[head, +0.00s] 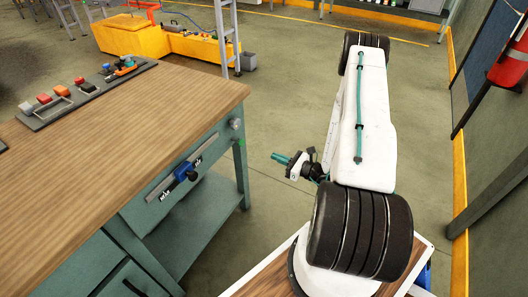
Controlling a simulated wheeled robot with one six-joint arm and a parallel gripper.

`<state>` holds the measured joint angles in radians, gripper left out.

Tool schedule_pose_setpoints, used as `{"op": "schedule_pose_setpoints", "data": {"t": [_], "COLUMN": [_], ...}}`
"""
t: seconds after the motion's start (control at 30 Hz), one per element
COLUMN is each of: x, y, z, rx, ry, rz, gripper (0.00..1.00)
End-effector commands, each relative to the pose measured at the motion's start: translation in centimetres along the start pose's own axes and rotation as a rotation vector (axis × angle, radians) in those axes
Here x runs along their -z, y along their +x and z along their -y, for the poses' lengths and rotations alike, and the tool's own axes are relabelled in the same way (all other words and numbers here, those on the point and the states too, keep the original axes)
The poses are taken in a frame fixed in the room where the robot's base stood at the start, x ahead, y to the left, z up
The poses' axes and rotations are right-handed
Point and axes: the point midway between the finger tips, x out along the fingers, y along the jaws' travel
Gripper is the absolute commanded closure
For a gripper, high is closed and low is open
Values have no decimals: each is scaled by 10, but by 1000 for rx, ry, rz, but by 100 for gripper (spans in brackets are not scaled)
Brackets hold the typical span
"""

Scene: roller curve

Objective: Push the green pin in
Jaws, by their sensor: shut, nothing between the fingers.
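A small green pin (241,142) shows at the right corner of the workbench (165,95), just below a round grey knob (236,124). It is tiny in the head view, so I cannot tell how far it sticks out. My gripper (278,157) is to the right of the bench corner, over the open floor, with its teal tip pointing left toward the bench. It is shut and empty, and appears apart from the pin.
A blue clamp (185,172) sits on a metal rail on the bench side. A dark tray (86,92) with coloured parts lies on the bench top.

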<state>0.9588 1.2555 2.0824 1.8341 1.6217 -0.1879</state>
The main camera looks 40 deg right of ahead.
Motion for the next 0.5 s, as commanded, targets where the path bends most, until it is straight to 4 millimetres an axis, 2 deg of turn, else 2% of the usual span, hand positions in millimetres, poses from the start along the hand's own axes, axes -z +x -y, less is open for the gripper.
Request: {"op": "schedule_pose_setpoints", "data": {"t": [0.5], "x": [-2], "y": [103], "z": [-2], "rx": [-7], "ry": [-3], "rz": [1], "gripper": [100]}}
